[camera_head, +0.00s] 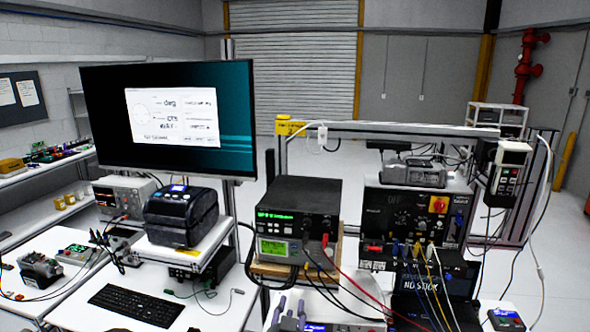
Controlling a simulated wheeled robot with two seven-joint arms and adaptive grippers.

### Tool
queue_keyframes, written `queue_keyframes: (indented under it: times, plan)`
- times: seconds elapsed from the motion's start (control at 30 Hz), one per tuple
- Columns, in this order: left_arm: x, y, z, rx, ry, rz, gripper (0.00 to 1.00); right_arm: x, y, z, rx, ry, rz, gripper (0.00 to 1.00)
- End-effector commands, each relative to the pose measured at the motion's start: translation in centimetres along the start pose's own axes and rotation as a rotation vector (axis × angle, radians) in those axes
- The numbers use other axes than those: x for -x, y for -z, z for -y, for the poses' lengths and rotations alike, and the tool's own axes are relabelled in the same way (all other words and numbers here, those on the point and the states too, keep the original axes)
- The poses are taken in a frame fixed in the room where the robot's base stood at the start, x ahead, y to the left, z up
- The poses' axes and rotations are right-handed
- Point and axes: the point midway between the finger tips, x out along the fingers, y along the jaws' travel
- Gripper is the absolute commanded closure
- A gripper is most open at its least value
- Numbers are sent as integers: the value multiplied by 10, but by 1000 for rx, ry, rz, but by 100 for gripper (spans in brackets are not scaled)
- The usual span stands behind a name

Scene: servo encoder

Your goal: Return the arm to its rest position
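My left gripper cannot be made out in this view.
A monitor (100,95), a label printer (181,215) and a black keyboard (137,305) are at left. Cables run from the instruments to a panel rack (415,215) at right. A laptop (430,300) and a small blue-screen device (505,319) lie near the lower right.

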Motion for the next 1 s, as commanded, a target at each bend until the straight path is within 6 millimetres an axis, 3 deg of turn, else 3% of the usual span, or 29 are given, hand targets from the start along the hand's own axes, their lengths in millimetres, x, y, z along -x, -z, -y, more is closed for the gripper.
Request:
queue_keyframes:
  times: [0.17, 0.3, 0.47, 0.57, 0.7, 0.8, 1.0]
  plan:
    - [0, 0, 0, 0, 0, 0, 60, -30, -42, -54, 97, -44, 120, 66]
    - [0, 0, 0, 0, 0, -1, 60, -49, -90, -123, 186, -98, 283, 66]
    - [0, 0, 0, 0, 0, 0, 60, -45, -148, -211, 257, -170, 509, 66]
    - [0, 0, 0, 0, 0, 0, 60, -29, -181, -265, 278, -216, 658, 66]
    - [0, 0, 0, 0, 0, 0, 60, 12, -223, -335, 281, -279, 879, 66]
    - [0, 0, 0, 0, 0, 0, 60, 46, -246, -371, 267, -310, 1020, 66]
    - [0, 0, 0, 0, 0, 0, 60, 106, -274, -413, 225, -344, 1227, 66]
